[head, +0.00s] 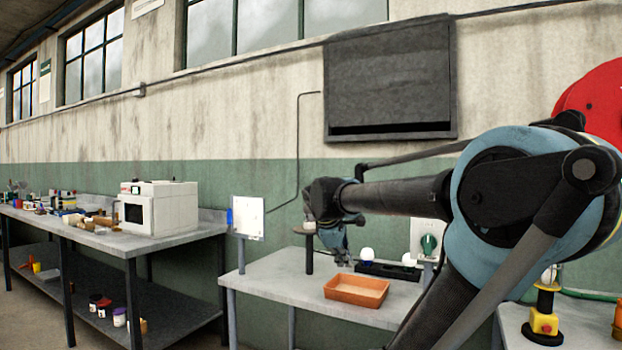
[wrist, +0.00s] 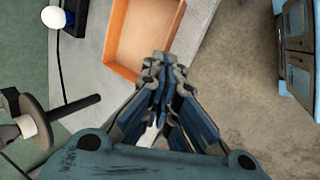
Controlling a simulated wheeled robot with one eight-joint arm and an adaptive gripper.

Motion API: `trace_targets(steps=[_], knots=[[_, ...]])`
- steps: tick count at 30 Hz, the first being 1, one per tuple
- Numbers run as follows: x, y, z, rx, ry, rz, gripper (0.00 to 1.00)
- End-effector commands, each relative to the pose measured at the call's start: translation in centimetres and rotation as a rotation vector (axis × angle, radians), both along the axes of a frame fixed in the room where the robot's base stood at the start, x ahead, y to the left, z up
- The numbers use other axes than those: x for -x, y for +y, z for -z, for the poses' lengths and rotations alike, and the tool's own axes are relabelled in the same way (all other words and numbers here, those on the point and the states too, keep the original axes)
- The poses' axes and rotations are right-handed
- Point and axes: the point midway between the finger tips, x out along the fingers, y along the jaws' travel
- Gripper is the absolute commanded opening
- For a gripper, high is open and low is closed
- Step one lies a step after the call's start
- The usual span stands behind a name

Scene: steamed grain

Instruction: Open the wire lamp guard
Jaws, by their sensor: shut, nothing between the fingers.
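I cannot make out a wire lamp guard clearly in either view. A bare white bulb (head: 368,254) stands by a black block (head: 390,270) at the back of the grey table; the bulb (wrist: 53,17) also shows at the top left of the wrist view. My gripper (head: 345,262) is over the table, left of the bulb in the head view. In the wrist view my gripper (wrist: 163,62) has its fingertips together and empty, with the near wall of an orange tray beyond them. A small lamp-like thing (head: 549,277) tops a black and yellow stand at the right; its details are too small to tell.
The orange tray (head: 357,290) sits on the grey table (head: 270,284). A dark post with a round disc (wrist: 30,115) stands left of my gripper. A box with a green knob (head: 429,243) is behind. A long bench with a white oven (head: 160,207) is at left.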

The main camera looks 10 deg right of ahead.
Motion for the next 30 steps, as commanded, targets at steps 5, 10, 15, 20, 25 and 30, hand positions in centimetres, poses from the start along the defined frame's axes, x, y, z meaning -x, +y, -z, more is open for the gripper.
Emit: trace_targets(steps=[5,10,15,20,25,30], knots=[[-7.8,1.4,-7.9,0.266,0.039,-0.303,0.00],[-14.9,3.8,-15.0,0.543,0.098,-0.575,0.00],[-21.2,7.3,-21.3,0.814,0.170,-0.803,0.00],[-25.1,10.2,-25.3,1.007,0.231,-0.945,0.00],[-26.9,11.7,-27.2,1.107,0.268,-1.009,0.00],[-27.9,11.4,-27.1,1.123,0.274,-1.019,0.00]])
